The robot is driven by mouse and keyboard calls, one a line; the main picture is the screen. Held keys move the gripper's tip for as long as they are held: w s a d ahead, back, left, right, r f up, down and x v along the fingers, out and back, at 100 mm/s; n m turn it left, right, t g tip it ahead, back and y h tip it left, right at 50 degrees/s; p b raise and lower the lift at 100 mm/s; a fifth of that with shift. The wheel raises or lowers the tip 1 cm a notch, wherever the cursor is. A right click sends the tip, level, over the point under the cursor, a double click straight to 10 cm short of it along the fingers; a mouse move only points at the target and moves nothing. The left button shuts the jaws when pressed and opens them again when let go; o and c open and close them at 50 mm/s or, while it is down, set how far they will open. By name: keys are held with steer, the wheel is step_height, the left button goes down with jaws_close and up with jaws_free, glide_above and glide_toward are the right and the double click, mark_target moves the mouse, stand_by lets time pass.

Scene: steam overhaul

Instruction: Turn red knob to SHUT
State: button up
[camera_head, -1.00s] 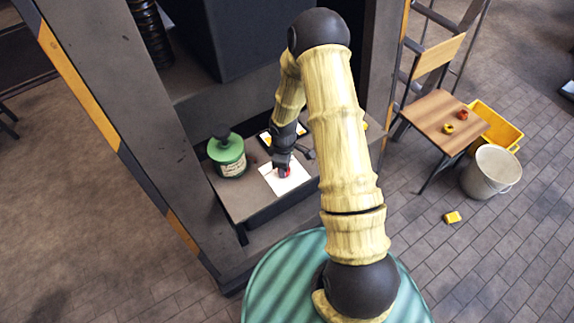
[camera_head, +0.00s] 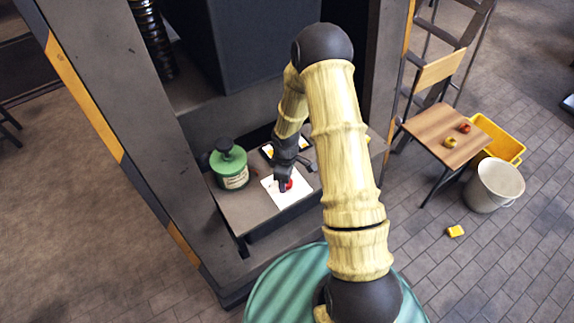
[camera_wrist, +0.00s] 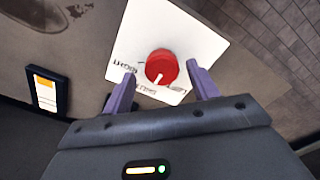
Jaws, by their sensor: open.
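The red knob (camera_wrist: 161,66) sits on a white square plate (camera_wrist: 188,30) with dark lettering around it. A white mark on the knob points toward the lower edge of the plate in the wrist view; the lettering is too small and tilted to read surely. My gripper (camera_wrist: 161,70) is open, with one purple finger on each side of the knob. I cannot tell whether the fingers touch it. In the head view, the gripper (camera_head: 284,180) is down over the plate (camera_head: 286,201), partly hiding the knob (camera_head: 289,185).
A green pot (camera_head: 229,168) with a dark top stands left of the plate on the grey shelf. A dark panel with an orange-and-white display (camera_wrist: 45,92) lies beside the plate. A chair (camera_head: 445,128), yellow crate (camera_head: 510,150) and bucket (camera_head: 494,185) stand off to the right.

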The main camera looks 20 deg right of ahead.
step_height(320, 180, up, 17)
steer(key=shift+b, duration=0.3)
steer(key=shift+r, duration=0.1)
stand_by(0.5)
steer(key=s+r+m+t, duration=0.1)
steer(key=s+r+m, duration=0.2)
steer(key=s+m, duration=0.3)
steer(key=s+r+m+t, duration=0.1)
steer(key=s+r+m, duration=0.3)
steer(key=s, duration=0.4)
steer(key=shift+s+d+r+m+t, duration=0.3)
steer(key=shift+s+d+m, duration=0.1)
steer(key=shift+m, duration=0.5)
